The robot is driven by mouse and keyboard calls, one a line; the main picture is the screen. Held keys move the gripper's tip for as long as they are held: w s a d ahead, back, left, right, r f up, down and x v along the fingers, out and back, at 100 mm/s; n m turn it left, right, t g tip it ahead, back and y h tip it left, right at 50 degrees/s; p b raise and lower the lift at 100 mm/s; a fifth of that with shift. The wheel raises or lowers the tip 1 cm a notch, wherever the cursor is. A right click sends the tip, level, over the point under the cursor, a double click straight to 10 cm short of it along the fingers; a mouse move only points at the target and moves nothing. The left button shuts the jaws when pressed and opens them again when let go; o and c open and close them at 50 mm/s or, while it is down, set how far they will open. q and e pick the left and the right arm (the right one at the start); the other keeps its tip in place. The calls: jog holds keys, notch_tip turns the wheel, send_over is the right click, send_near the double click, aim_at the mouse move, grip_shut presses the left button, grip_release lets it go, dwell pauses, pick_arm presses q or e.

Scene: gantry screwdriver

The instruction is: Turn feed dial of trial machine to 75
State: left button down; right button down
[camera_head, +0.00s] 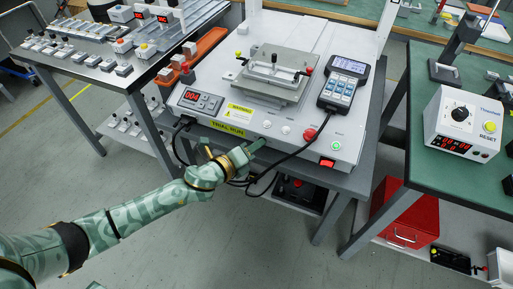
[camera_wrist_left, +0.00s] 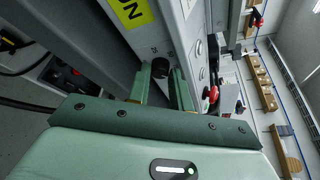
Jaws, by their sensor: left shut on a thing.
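The trial machine (camera_head: 350,138) is a white bench unit with a yellow "TRIAL RUN" label and a red display (camera_head: 194,97) that seems to read 004. My left gripper (camera_head: 250,149) is at its front face, just right of the label. In the left wrist view the feed dial (camera_wrist_left: 160,66) is a small black knob on the front panel, between the tips of my left fingers (camera_wrist_left: 160,82), which are shut on it. In the head view the gripper hides the dial. My right gripper is not in view.
A keypad unit (camera_head: 344,83) and a clamp fixture (camera_head: 274,75) sit on the machine's top. Black cables hang by the front, close to my left wrist. A red stop button (camera_head: 309,134) and lit red switch (camera_head: 327,162) are to the right. Another controller (camera_head: 462,125) stands on the right bench.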

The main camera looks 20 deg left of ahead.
pick_arm(q)
jog(key=shift+a+f+n+t+h+b, duration=0.15)
jog(key=shift+n+h+b, duration=0.15)
jog(key=shift+n+b, duration=0.3)
jog(key=shift+d+f+n+t+h+b, duration=0.15)
jog(key=shift+n+h+b, duration=0.2)
jog(key=shift+n, duration=0.35)
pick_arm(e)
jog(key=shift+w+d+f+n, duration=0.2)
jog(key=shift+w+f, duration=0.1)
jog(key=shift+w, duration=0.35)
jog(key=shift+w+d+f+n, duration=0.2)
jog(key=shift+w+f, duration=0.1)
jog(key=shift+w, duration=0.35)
pick_arm(q)
jog(key=shift+a, duration=0.1)
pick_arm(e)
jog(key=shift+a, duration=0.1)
pick_arm(q)
jog(key=c, duration=1.3)
grip_release()
jog(key=shift+o, duration=0.2)
jog(key=shift+r, duration=0.15)
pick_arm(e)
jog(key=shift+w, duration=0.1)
pick_arm(q)
jog(key=shift+r, duration=0.2)
